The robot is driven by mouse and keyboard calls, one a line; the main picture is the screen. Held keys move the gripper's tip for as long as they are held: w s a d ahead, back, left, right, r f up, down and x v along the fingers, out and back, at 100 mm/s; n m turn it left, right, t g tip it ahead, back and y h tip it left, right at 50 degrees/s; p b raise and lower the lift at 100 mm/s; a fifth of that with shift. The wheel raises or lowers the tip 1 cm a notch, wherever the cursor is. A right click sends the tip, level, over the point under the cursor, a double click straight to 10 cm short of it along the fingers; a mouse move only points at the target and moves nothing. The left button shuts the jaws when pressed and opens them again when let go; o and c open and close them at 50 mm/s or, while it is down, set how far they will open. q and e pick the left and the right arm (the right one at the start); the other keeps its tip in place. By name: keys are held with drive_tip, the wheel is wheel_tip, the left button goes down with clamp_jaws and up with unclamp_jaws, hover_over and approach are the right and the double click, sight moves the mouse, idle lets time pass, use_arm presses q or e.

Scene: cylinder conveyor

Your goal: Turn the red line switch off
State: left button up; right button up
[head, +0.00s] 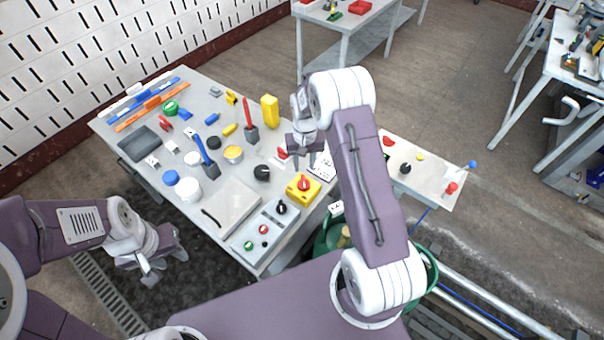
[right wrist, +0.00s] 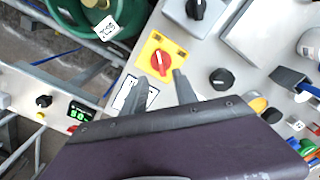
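The red line switch (head: 304,184) is a red rotary knob on a yellow box (head: 293,193) at the front right of the workbench. It also shows in the right wrist view as the red knob (right wrist: 160,61) on its yellow plate. My right gripper (head: 305,158) is above the bench, behind the yellow box. In the right wrist view its two fingers (right wrist: 162,88) are apart with nothing between them, and their tips lie close to the knob in the picture but not around it. My left gripper (head: 166,268) hangs empty off the bench's front left, its fingers apart.
A grey control box (head: 265,229) with a black knob and green and red buttons stands beside the yellow box. A black knob (head: 262,173) lies to the left. A second panel table (head: 425,180) stands at the right. Tools and pots crowd the bench's left half.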

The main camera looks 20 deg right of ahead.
sight(304, 181)
drive_tip(key=shift+s+a+f, duration=0.1)
drive_tip(key=shift+f, duration=0.35)
drive_tip(key=f+p, duration=0.1)
drive_tip(key=f, duration=0.2)
drive_tip(key=f+p, duration=0.1)
drive_tip(key=f, duration=0.3)
drive_tip(key=shift+w+f, duration=0.2)
drive_tip(key=shift+f, duration=0.1)
drive_tip(key=shift+s+f, duration=0.1)
drive_tip(key=shift+f, duration=0.25)
clamp_jaws()
